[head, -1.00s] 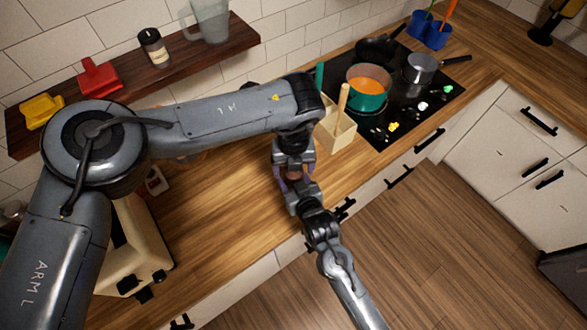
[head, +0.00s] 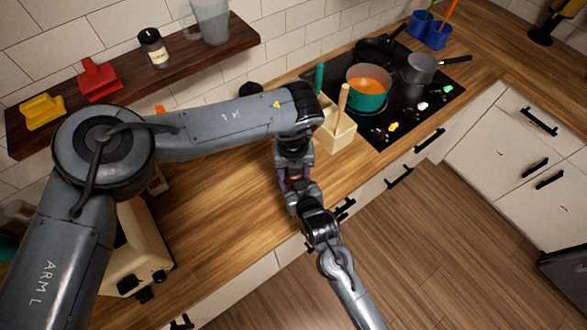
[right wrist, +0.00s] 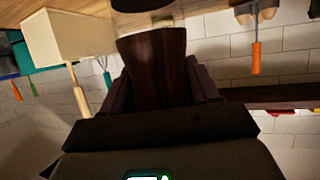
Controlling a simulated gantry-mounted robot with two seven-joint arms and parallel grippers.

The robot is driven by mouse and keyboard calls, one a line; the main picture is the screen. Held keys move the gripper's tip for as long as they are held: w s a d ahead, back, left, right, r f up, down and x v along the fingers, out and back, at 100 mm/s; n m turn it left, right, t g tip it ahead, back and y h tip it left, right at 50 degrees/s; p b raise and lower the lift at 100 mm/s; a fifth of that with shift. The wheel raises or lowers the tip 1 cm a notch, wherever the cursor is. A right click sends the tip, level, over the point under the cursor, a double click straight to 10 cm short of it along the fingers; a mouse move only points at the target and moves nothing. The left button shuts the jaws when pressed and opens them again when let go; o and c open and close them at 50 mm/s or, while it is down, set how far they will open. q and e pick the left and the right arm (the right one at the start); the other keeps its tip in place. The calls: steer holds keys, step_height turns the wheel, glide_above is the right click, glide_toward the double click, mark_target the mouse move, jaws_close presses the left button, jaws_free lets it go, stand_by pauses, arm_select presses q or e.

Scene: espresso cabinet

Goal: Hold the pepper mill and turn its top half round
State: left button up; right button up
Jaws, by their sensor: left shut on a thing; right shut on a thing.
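The pepper mill (right wrist: 158,62) shows in the right wrist view as a dark brown wooden body, with a pale, shiny part at the top edge of the picture. My right gripper (right wrist: 162,85) is shut around the dark wood, one finger on each side. In the head view my right gripper (head: 303,200) comes up from below and meets my left gripper (head: 287,178), which points down from above. The left gripper is shut on the mill's other half. The two grippers hide nearly all of the mill in the head view.
A pale utensil box (head: 338,137) with a wooden handle stands close to the grippers. Beyond it a teal pot (head: 366,97) sits on the black cooktop (head: 410,112). A cream appliance (head: 142,250) stands at the left. The wooden counter (head: 215,210) between is clear.

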arm_select(q)
steer(key=shift+m, duration=1.5)
steer(key=o, duration=1)
steer(key=shift+o, duration=0.2)
steer(key=shift+r, duration=0.1)
step_height(320, 180, up, 12)
